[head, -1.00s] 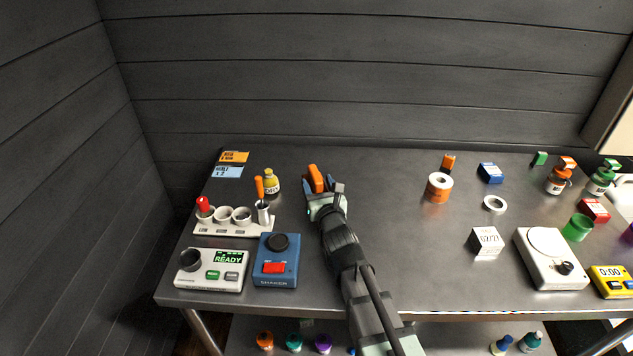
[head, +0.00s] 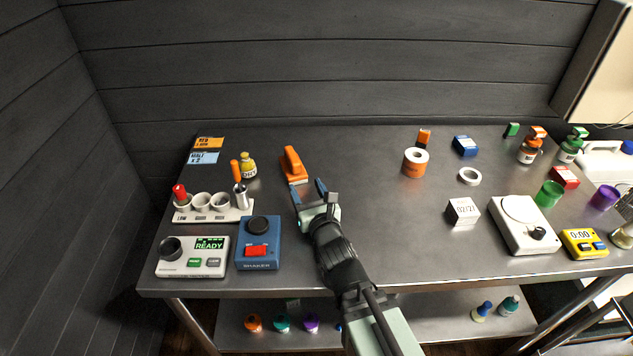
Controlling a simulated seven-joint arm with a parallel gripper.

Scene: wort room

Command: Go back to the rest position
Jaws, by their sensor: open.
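My gripper (head: 309,193) is open and empty over the left-middle of the grey metal table (head: 375,215). Its two blue-grey fingers point away from me, toward the back of the table. An orange stapler-like object (head: 293,165) lies on the table just beyond the fingertips, a little up and left of them, and apart from them. My arm runs from the gripper down to the bottom edge of the picture.
Left of my gripper are a blue shaker (head: 259,243), a white READY device (head: 193,257), a white holder (head: 243,211) and a yellow bottle (head: 248,166).

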